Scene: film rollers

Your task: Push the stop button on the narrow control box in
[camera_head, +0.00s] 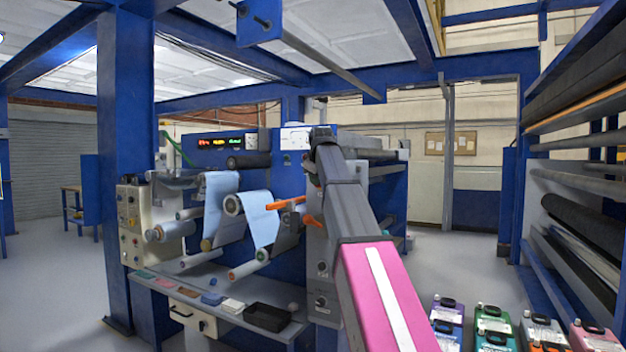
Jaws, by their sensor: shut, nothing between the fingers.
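A narrow grey control box (321,268) with several dark round controls stands upright at the front of the blue machine, just left of my arm. My arm covers part of it, and I cannot make out which control is the stop button. A wider beige control panel (131,225) with several buttons and knobs is further left.
Orange levers (287,203) and rollers with pale blue film (258,218) are left of the narrow box. A shelf below holds a black tray (267,317). Several coloured containers (493,325) stand at the lower right. A roll rack (580,215) lines the right side.

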